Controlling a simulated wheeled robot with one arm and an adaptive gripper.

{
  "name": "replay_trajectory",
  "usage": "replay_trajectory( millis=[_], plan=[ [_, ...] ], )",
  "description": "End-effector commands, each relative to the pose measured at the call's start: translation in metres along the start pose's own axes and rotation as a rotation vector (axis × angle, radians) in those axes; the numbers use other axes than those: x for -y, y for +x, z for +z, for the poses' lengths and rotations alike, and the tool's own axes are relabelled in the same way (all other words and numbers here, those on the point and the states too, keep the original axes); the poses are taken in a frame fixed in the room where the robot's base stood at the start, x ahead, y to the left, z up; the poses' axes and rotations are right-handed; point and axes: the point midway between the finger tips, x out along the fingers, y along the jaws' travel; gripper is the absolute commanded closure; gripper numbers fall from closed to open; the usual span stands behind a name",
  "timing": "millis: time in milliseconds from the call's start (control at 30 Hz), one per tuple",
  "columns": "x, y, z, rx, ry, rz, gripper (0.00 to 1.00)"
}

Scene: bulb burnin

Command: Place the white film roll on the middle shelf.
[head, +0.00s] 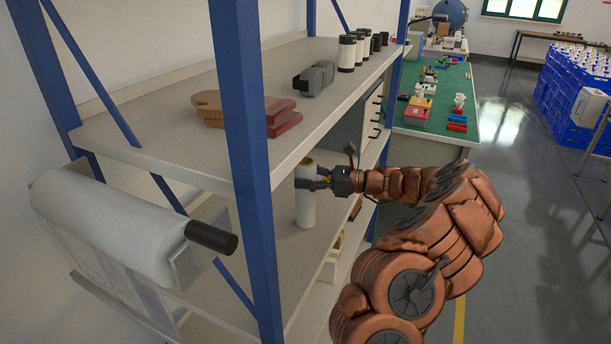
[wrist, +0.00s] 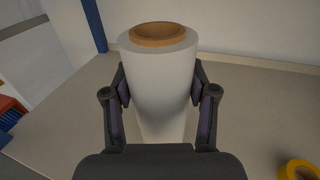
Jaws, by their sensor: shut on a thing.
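The white film roll (head: 306,208) stands upright, with a brown cardboard core showing at its top. It is over the middle shelf (head: 290,255) of the blue-post rack, below the top shelf's front edge. My gripper (head: 308,180) reaches in from the right and is shut around the roll's upper part. In the wrist view the roll (wrist: 160,85) sits between the two fingers (wrist: 160,95), with the shelf surface (wrist: 255,110) around it. Its lower end is hidden there by the gripper, and I cannot tell whether its base touches the shelf.
A blue post (head: 250,150) stands left of the roll. The top shelf (head: 160,125) holds wooden pieces (head: 240,108), a grey clamp-like part (head: 314,79) and several cylinders. A yellow tape roll (wrist: 298,170) lies at the wrist view's lower right.

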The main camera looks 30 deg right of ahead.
Motion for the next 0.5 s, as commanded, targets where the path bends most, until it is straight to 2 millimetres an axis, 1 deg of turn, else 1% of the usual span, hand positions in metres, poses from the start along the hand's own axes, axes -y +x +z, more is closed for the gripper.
replay_trajectory(
  millis=[267, 300, 500],
  plan=[
    [0.0001, -0.0001, -0.0028, 0.001, 0.000, 0.000, 1.00],
    [-0.0001, -0.0001, -0.0028, 0.000, 0.000, 0.000, 0.39],
    [0.0000, -0.0001, -0.0027, 0.000, 0.000, 0.000, 0.18]
  ],
)
